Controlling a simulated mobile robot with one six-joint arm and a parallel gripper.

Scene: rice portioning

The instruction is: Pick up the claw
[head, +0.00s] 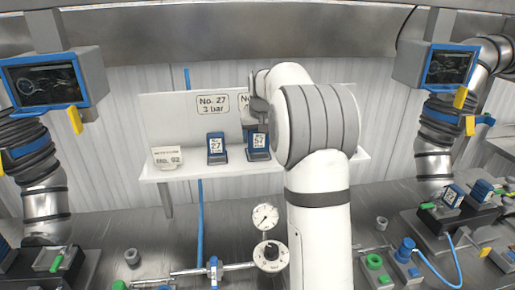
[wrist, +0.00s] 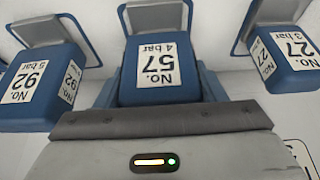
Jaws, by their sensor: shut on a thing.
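A blue block labelled No. 57, 4 bar (wrist: 163,62) is centred in the wrist view, with a grey part behind it. The same block (head: 257,143) stands on the white shelf in the head view. My gripper (head: 259,108) is at this block, and its grey body with a dark edge (wrist: 160,118) fills the lower wrist view. It is shut on the No. 57 block; its fingertips are mostly hidden. I cannot tell which thing is the claw, as no claw shape shows clearly.
A blue No. 27 block (head: 216,148) stands left of it on the shelf (head: 190,173). It shows at right in the wrist view (wrist: 285,60); a No. 92 block (wrist: 40,85) is at left. A No. 92 card (head: 167,157) is near the shelf's left end. Gauges (head: 265,217) stand below.

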